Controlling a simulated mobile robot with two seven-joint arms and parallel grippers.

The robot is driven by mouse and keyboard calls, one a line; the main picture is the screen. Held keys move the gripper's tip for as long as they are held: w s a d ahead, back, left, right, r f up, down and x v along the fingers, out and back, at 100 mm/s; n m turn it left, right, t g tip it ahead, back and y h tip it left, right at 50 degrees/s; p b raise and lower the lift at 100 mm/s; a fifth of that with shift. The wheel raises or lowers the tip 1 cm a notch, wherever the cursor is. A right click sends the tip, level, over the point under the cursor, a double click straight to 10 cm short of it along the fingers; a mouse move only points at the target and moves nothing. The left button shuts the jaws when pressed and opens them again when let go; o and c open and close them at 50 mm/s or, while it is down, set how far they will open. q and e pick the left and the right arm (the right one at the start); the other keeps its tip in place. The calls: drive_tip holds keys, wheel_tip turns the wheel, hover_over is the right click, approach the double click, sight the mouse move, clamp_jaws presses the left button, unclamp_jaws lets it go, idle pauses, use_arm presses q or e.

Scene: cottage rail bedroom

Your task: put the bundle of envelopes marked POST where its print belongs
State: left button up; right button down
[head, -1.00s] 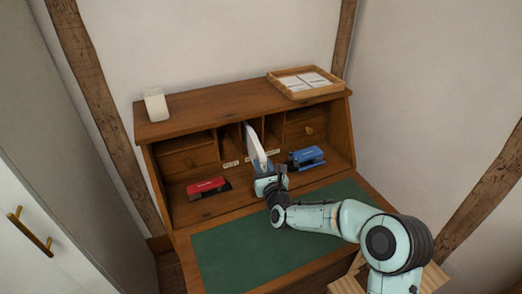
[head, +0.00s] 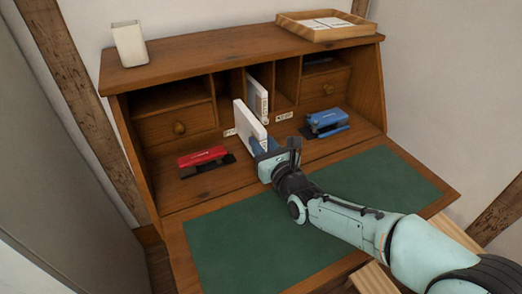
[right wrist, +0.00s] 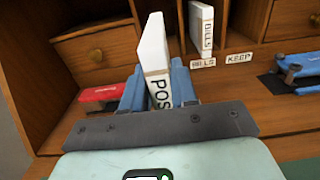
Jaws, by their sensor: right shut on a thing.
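The POST bundle (head: 249,122) is a white upright stack of envelopes with a printed band. My right gripper (head: 266,148) is shut on its lower front part, in front of the desk's pigeonholes. In the right wrist view the bundle (right wrist: 153,45) leans slightly between the blue fingers (right wrist: 158,88), its band partly covered and reading "POS". A second bundle marked BILLS (right wrist: 203,28) stands in a slot behind and to the right, above a BILLS label (right wrist: 203,63). A KEEP label (right wrist: 239,58) is right of that. A label on the left (head: 230,132) is too small to read. My left gripper is out of view.
A red stapler (head: 203,156) lies left of the gripper and a blue one (head: 326,121) right. A wooden tray of papers (head: 327,34) and a white cup (head: 129,44) stand on the desk top. The green writing mat (head: 235,250) is clear. Upright dividers separate the narrow slots.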

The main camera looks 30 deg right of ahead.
sight(240, 115)
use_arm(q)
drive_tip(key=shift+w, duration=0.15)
use_arm(e)
drive_tip(key=shift+r, duration=0.1)
